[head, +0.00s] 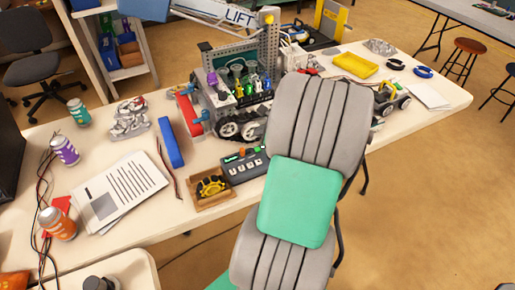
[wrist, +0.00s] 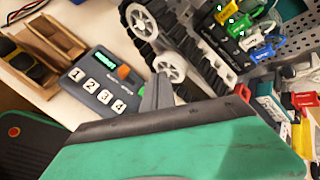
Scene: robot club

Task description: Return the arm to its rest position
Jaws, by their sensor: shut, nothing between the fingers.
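My arm, with grey ribbed covers and a green panel, reaches over the front edge of the table (head: 215,200) in the head view and hides my gripper there. In the wrist view my gripper (wrist: 158,90) shows as grey fingers close together past its green and black housing, with nothing between them. The fingers point toward the gap between a numbered keypad (wrist: 103,85) and a tracked robot (wrist: 170,68). I cannot tell whether they touch either one.
The keypad (head: 243,165) stands beside a wooden box (head: 212,187) holding a yellow-and-black part. The tracked robot (head: 235,115) with a rack of coloured pieces stands behind. A blue bar (head: 171,143), papers (head: 120,192) and several cans lie left. Open floor (head: 430,200) is at right.

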